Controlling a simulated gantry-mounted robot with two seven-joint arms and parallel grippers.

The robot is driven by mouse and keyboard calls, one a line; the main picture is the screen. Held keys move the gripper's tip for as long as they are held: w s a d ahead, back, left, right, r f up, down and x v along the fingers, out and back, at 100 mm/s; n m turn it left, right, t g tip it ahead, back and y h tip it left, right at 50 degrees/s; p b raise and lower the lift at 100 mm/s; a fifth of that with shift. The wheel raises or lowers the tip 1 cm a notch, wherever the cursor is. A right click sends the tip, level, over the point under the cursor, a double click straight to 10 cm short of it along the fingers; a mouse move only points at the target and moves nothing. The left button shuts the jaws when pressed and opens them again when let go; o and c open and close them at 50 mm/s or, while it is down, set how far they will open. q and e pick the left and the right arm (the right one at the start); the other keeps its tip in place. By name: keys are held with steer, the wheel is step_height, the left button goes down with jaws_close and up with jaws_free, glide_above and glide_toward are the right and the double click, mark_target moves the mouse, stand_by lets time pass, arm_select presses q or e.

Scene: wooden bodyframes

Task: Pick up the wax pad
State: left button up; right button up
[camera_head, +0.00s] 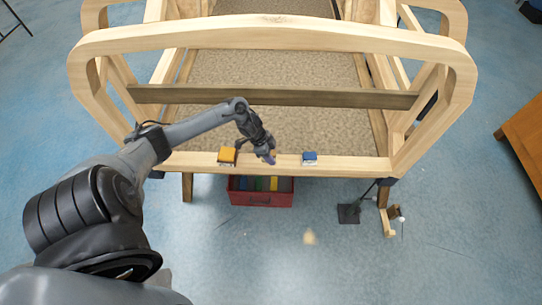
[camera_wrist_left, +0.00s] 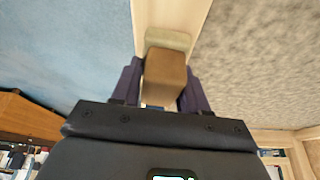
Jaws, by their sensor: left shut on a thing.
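My left gripper (camera_head: 267,157) is over the front wooden rail (camera_head: 350,167) in the head view. In the left wrist view its two dark purple fingers (camera_wrist_left: 162,88) are shut on a brown block with a pale grey-green layer at its far end, which I take as the wax pad (camera_wrist_left: 165,72). The pad is right at the pale rail; I cannot tell whether it touches it. In the head view the gripper mostly hides the pad. My right gripper is in neither view.
An orange-yellow block (camera_head: 227,155) sits on the rail left of my gripper, and a blue block (camera_head: 309,158) sits to its right. A red bin (camera_head: 262,198) stands below the rail. A dark wooden bar (camera_head: 330,98) crosses behind. A brown table (camera_head: 525,145) is far right.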

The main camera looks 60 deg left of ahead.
mark_target(273, 152)
arm_select(q)
step_height(273, 152, up, 3)
steer(key=shift+r+p, duration=0.15)
steer(key=shift+p, duration=0.25)
steer(key=s+d+r+p, duration=0.2)
steer(key=d+r, duration=0.4)
steer(key=d, duration=0.5)
steer(key=shift+s+d+r+p, duration=0.2)
steer(key=shift+s+p, duration=0.2)
steer(key=shift+p, duration=0.15)
steer(key=o, duration=0.4)
steer(key=shift+c, duration=1.4)
